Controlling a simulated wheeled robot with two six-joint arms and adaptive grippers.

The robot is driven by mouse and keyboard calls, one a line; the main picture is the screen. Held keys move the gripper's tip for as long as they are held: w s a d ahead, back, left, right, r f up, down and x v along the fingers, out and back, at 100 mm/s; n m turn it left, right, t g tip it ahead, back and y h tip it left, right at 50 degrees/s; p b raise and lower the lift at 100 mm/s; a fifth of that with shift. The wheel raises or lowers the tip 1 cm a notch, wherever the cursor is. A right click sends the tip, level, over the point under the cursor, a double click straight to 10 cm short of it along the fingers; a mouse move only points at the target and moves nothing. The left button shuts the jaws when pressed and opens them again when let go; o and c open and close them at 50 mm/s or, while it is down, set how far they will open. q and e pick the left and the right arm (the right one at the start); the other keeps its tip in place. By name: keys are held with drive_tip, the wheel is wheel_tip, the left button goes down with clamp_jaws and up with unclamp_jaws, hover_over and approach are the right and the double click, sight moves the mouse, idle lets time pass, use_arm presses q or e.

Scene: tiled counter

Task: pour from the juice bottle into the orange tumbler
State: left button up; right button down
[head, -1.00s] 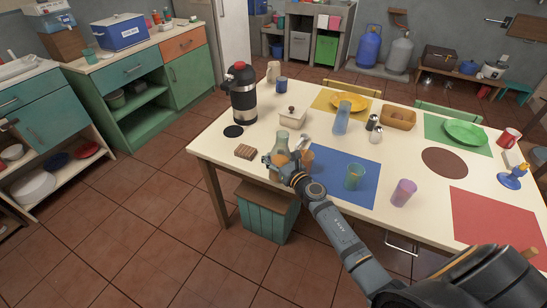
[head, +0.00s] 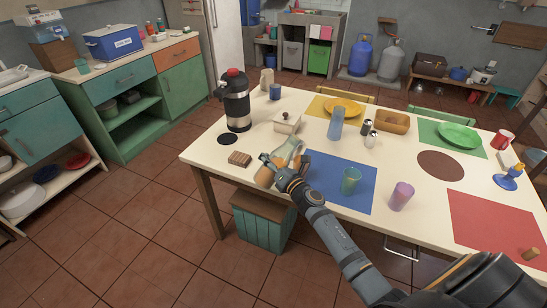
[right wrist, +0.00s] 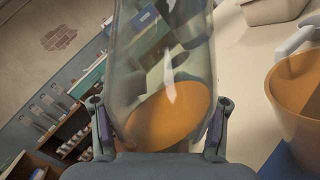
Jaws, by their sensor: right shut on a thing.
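My right gripper (head: 277,172) is shut on the juice bottle (head: 288,153), a clear bottle with orange juice low inside. The bottle leans with its upper end to the right in the head view. In the right wrist view the bottle (right wrist: 160,45) fills the middle between the fingers, with the juice pooled at the bottom; its mouth is out of frame. The orange tumbler (right wrist: 300,95) stands close to the right of the bottle in that view. In the head view my gripper and wrist mostly hide the tumbler. I cannot see any juice flowing. My left gripper is not in view.
A blue mat (head: 330,193) holds a green tumbler (head: 350,181); a purple tumbler (head: 401,196) stands to its right. A tall blue glass (head: 336,123), a white lidded dish (head: 287,122), a brown block (head: 240,158) and a black flask (head: 236,103) stand around the bottle.

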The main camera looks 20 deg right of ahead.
drive_tip(key=shift+a+r+m+t+h+b, duration=0.15)
drive_tip(key=shift+a+m+b, duration=0.25)
drive_tip(key=shift+m, duration=0.95)
drive_tip(key=shift+a+r+m+t+h+b, duration=0.15)
drive_tip(key=shift+a+m, duration=0.45)
drive_tip(key=shift+m, duration=0.8)
drive_tip(key=shift+a+r+m+t+h+b, duration=0.1)
drive_tip(key=shift+a+m+t+b, duration=0.3)
drive_tip(key=shift+m, duration=0.95)
drive_tip(key=shift+a+r+m+p, duration=0.15)
drive_tip(key=shift+r+m+p, duration=0.15)
drive_tip(key=shift+r+m, duration=0.2)
drive_tip(key=shift+m+h+b, duration=0.35)
drive_tip(key=shift+m+h, duration=0.05)
drive_tip(key=shift+m, duration=0.4)
